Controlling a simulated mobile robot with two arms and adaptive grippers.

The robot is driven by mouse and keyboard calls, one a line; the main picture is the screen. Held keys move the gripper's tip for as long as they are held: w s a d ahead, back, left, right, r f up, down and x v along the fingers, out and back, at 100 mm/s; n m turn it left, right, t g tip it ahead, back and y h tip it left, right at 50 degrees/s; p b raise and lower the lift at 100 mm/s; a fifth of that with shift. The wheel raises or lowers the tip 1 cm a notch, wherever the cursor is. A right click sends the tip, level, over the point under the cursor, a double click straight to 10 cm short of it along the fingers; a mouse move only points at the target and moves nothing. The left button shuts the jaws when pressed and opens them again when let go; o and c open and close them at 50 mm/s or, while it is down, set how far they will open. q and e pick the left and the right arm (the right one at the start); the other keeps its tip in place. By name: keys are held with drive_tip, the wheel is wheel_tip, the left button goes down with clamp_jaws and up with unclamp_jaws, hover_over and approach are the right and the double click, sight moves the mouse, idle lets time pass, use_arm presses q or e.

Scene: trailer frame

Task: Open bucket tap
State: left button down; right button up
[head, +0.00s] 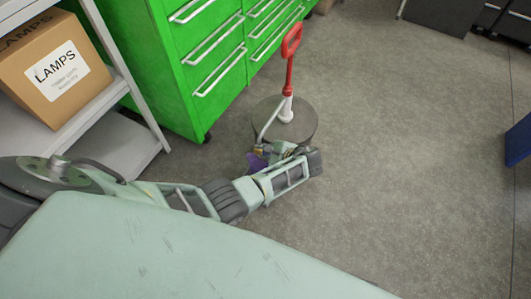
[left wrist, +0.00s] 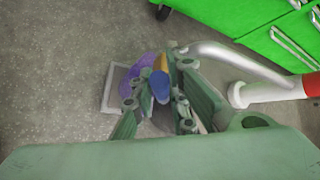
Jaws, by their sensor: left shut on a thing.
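A hand pump with a red loop handle (head: 291,42) and a white base stands on a grey round disc (head: 304,127). Its curved grey spout (head: 266,122) reaches down toward my left gripper (head: 276,154); the pale spout (left wrist: 225,53) also shows at right in the left wrist view. My left gripper (left wrist: 160,97) is shut on a small blue piece, apparently a tap handle (left wrist: 160,84). A yellow part (left wrist: 161,62) and a purple rounded part (left wrist: 138,76) sit just beside it. The fingers partly hide how these parts join. My right gripper is in neither view.
Green drawer cabinets (head: 205,60) stand close behind the pump. A shelf (head: 110,95) with a cardboard LAMPS box (head: 55,65) is at left. A square grey-edged object (left wrist: 112,88) lies near the purple part. The floor (head: 420,150) to the right is clear.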

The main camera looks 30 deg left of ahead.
use_arm(q)
drive_tip(key=shift+s+d+f, duration=0.15)
drive_tip(key=shift+s+f, duration=0.1)
drive_tip(key=shift+s, duration=0.05)
drive_tip(key=c, duration=1.8)
unclamp_jaws()
drive_tip(key=shift+o, duration=0.6)
drive_tip(key=shift+w+r, duration=0.15)
drive_tip(key=shift+r, duration=0.1)
drive_tip(key=v, duration=1.1)
drive_tip(key=shift+d+r, duration=0.25)
drive_tip(key=shift+d, duration=0.05)
